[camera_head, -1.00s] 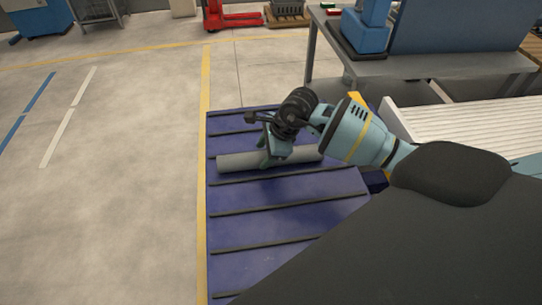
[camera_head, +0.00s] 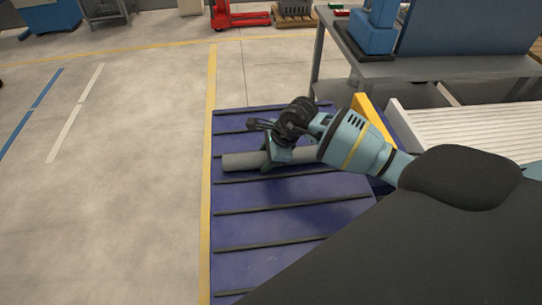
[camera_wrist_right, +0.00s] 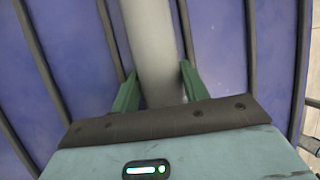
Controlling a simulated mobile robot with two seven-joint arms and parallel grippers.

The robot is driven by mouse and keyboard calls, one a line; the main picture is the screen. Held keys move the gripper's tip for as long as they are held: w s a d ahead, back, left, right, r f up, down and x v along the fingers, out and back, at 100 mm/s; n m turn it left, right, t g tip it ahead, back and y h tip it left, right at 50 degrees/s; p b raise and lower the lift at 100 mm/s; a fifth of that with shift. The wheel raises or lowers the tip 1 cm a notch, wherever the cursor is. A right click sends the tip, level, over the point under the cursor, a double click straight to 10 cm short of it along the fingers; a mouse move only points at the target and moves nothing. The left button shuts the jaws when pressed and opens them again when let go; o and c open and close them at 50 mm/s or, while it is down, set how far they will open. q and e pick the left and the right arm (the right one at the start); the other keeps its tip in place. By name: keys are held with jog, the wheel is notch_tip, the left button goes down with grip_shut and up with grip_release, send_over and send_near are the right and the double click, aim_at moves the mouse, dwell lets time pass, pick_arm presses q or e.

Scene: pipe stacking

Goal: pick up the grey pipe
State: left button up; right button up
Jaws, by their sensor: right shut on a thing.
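The grey pipe (camera_head: 243,162) lies lengthwise along the ribs of the blue pallet-like platform (camera_head: 270,230) in the head view. My right gripper (camera_head: 272,160) is around the pipe near its middle, with the wrist above it. In the right wrist view the pipe (camera_wrist_right: 153,45) runs between the two green fingers (camera_wrist_right: 158,90), which are shut on it from both sides. The gripper body hides part of the pipe. I cannot tell whether the pipe is clear of the platform. My left gripper is not in view.
A grey workbench (camera_head: 440,68) with a blue machine (camera_head: 372,35) stands behind to the right. A white ribbed surface (camera_head: 465,125) and a yellow part (camera_head: 372,118) are beside my right arm. The floor (camera_head: 110,200) to the left is clear.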

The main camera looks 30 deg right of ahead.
jog(key=shift+r, duration=0.2)
jog(key=shift+r, duration=0.25)
notch_tip(320, 180, up, 3)
jog(key=shift+s+a+f, duration=0.1)
jog(key=shift+s, duration=0.05)
jog(key=s+a, duration=0.2)
jog(key=s, duration=0.2)
jog(key=s+a+r, duration=0.1)
jog(key=s+a, duration=0.2)
jog(key=s, duration=0.2)
jog(key=s+a, duration=0.3)
jog(key=s, duration=0.1)
jog(key=shift+s+r+b, duration=0.15)
jog(key=shift+s+b, duration=0.1)
jog(key=shift+b, duration=0.15)
